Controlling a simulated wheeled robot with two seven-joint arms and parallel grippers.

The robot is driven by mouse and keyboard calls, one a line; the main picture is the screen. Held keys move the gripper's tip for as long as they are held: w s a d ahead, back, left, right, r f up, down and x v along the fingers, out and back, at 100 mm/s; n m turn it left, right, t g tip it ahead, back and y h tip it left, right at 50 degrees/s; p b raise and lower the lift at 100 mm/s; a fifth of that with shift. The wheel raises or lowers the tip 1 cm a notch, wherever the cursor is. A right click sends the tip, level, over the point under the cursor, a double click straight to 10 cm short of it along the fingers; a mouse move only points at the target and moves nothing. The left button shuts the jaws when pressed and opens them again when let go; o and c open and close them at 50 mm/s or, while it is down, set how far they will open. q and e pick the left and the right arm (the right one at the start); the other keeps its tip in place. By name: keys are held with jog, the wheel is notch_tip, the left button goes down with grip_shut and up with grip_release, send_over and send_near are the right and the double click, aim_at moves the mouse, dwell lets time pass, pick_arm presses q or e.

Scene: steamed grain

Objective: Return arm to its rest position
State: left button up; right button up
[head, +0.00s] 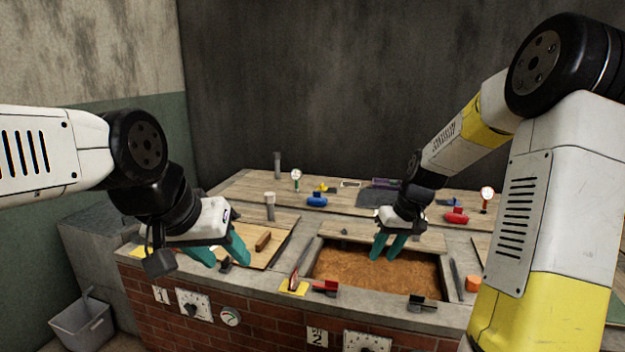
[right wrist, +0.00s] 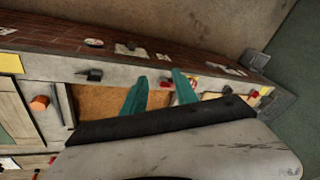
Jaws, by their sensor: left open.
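My left gripper (head: 228,263) is open over the left section of the brick counter, its teal fingers apart near a wooden board (head: 285,232). I see nothing held in it. My right gripper (head: 384,258) is over the open vat of brown grain (head: 345,272). In the right wrist view its teal fingers (right wrist: 159,75) stand apart with nothing between them. The grain also shows in that view (right wrist: 98,101). Whether the fingertips touch the grain is hard to tell.
A red clamp (head: 325,287) and a dark clamp (head: 422,303) sit on the vat's front edge. An orange cylinder (head: 472,284) stands to its right. Gauges and valves, one blue (head: 316,201) and one red (head: 456,216), stand behind. A grey bin (head: 82,322) is on the floor at left.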

jog(key=s+a+r+m+t, duration=0.1)
jog(key=s+a+r+t, duration=0.1)
jog(key=s+r, duration=0.5)
jog(key=s+a+r+t, duration=0.2)
jog(key=s+r, duration=0.6)
jog(key=s, duration=0.8)
jog(key=shift+r+m+h, duration=0.15)
jog(key=shift+m+h, duration=0.25)
